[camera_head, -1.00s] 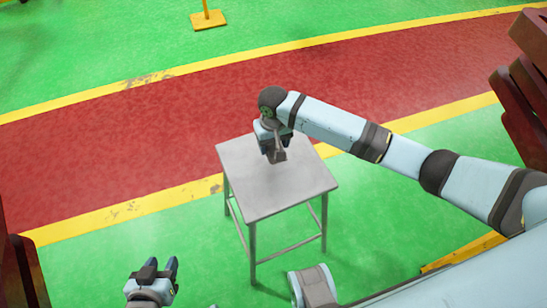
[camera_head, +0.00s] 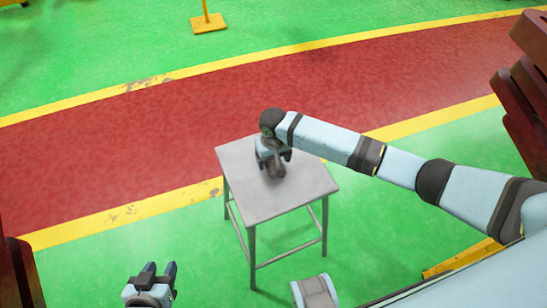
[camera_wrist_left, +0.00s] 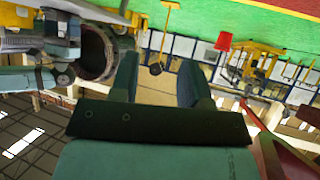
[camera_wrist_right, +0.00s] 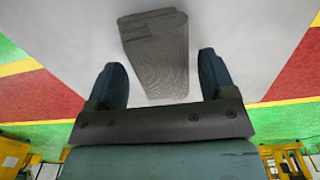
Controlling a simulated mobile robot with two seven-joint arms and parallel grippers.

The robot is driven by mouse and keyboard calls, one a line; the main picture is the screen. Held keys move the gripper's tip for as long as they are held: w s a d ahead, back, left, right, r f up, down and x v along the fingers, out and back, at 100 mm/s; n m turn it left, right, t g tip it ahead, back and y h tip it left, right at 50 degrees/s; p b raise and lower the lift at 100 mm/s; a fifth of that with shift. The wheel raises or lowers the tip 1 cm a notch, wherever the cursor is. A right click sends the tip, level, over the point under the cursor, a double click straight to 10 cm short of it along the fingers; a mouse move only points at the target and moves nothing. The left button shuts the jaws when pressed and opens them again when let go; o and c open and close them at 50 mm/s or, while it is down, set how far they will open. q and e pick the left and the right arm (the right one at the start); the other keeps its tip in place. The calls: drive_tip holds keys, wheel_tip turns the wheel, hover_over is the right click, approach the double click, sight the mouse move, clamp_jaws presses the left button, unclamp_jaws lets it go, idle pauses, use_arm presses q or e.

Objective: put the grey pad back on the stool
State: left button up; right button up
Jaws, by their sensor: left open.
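The grey pad (camera_wrist_right: 160,60) shows in the right wrist view against the pale top of the stool (camera_head: 305,185). Its near end lies between the fingers of my right gripper (camera_wrist_right: 157,78), which are spread with a gap on each side. In the head view my right gripper (camera_head: 273,164) is low over the back middle of the stool top, and it partly hides the pad. Whether the pad lies flat on the top is hard to tell. My left gripper (camera_head: 158,271) is open and empty at the lower left, away from the stool; its spread fingers also show in the left wrist view (camera_wrist_left: 160,80).
The stool stands on green floor beside a yellow line and a red lane (camera_head: 120,140). A yellow post base (camera_head: 209,23) stands far behind. Dark red structures (camera_head: 522,90) edge the right side. The floor between my left gripper and the stool is clear.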

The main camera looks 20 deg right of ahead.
use_arm(q)
drive_tip(key=shift+f, duration=0.1)
use_arm(e)
drive_tip(key=shift+o, duration=0.5)
